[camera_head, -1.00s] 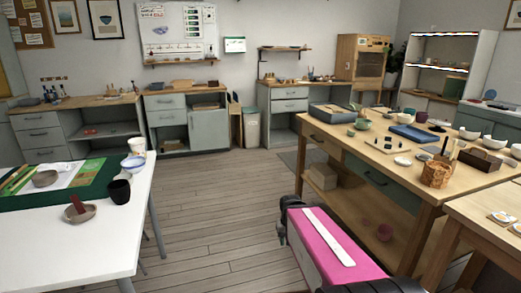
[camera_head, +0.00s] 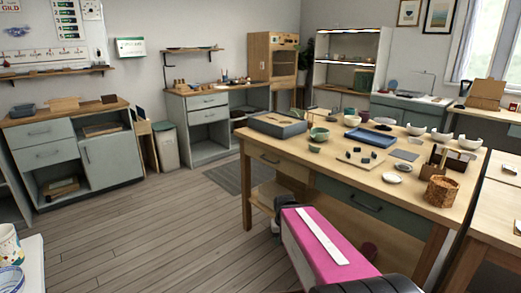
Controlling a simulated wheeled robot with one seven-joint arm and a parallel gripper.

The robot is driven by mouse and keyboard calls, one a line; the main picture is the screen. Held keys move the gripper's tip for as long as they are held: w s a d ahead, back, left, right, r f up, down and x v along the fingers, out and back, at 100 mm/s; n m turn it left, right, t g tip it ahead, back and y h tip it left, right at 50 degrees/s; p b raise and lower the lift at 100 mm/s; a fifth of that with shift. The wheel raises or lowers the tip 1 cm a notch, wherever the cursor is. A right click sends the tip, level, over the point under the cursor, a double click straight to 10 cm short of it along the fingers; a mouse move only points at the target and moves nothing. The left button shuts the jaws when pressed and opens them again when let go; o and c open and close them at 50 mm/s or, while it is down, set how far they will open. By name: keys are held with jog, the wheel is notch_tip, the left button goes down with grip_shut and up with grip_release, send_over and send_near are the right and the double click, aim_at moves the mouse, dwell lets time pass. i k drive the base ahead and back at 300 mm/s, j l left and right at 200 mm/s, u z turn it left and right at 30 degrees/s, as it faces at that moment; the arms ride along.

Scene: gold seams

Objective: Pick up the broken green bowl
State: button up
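A green bowl (camera_head: 319,134) stands on the wooden worktable (camera_head: 408,190), near its far left part, just right of a grey tray. A smaller green piece (camera_head: 314,148) lies in front of it. Both are small in the view, and I cannot make out the break or whether the piece belongs to the bowl. A pink part of my own arm with a white strip rises at the bottom centre, in front of the table. My gripper is not in view.
A grey tray (camera_head: 277,124), a blue tray (camera_head: 371,137), white bowls (camera_head: 470,141) and a wicker basket (camera_head: 440,191) crowd the table. A white table corner (camera_head: 35,262) juts in at lower left. The wooden floor (camera_head: 165,235) between is clear.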

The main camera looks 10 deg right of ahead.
aim_at(317, 135)
jog(key=i+j+z, duration=0.45)
jog(key=j+z, duration=0.2)
jog(key=i+j+z, duration=0.15)
jog(key=j+z, duration=0.15)
jog(key=i+j+z, duration=0.1)
jog(key=j+z, duration=0.2)
jog(key=j, duration=0.15)
jog(key=i+j+z, duration=0.1)
jog(key=j+z, duration=0.25)
